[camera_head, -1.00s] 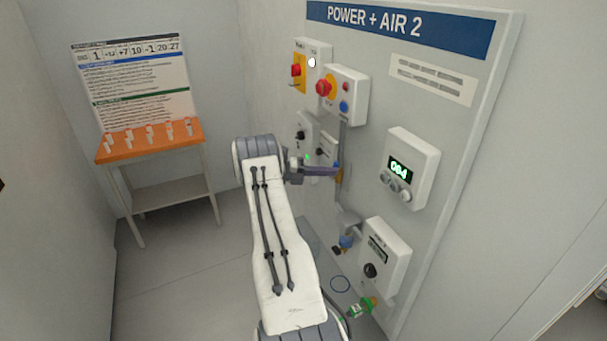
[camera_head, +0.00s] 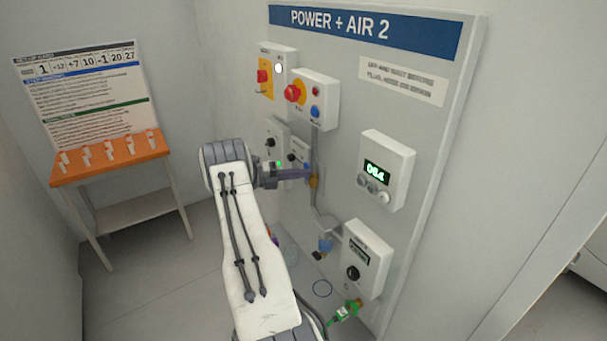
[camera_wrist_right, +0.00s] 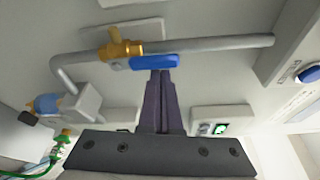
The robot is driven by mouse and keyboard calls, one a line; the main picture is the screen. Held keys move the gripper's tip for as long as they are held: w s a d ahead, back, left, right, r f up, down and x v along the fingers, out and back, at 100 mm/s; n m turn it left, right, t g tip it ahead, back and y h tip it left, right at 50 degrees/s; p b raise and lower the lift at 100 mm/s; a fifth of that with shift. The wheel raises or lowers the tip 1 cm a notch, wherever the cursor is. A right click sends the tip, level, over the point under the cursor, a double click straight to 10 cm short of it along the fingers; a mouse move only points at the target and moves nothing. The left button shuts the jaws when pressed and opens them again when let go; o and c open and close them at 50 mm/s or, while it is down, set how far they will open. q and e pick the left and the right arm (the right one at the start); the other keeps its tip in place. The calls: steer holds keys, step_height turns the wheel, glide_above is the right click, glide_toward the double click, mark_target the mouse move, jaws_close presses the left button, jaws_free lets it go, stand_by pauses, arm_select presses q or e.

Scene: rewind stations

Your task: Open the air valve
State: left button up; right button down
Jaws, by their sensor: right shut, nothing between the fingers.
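The air valve has a brass body (camera_wrist_right: 120,48) and a blue lever handle (camera_wrist_right: 156,62) on a grey pipe. In the right wrist view the handle lies roughly along the pipe. The brass body (camera_head: 313,182) also shows small in the head view, at the tip of my right gripper (camera_head: 308,174). The right gripper's two dark fingers (camera_wrist_right: 160,74) are shut with nothing between them. Their tips are right at the handle's lower edge in the wrist view; I cannot tell whether they touch it. My left gripper is not in view.
The panel (camera_head: 445,120) carries a red and yellow switch box (camera_head: 277,66), a button box (camera_head: 325,93), a green display box (camera_head: 400,152) and a lower dial box (camera_head: 376,240). A green connector (camera_head: 343,311) is low down. An orange-topped table (camera_head: 75,173) stands at left.

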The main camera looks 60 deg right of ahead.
steer(key=w+a+b, duration=0.2)
steer(key=w+a, duration=0.2)
steer(key=a, duration=0.4)
steer(key=shift+w+a, duration=0.25)
steer(key=shift+w, duration=0.05)
stand_by(0.3)
stand_by(0.5)
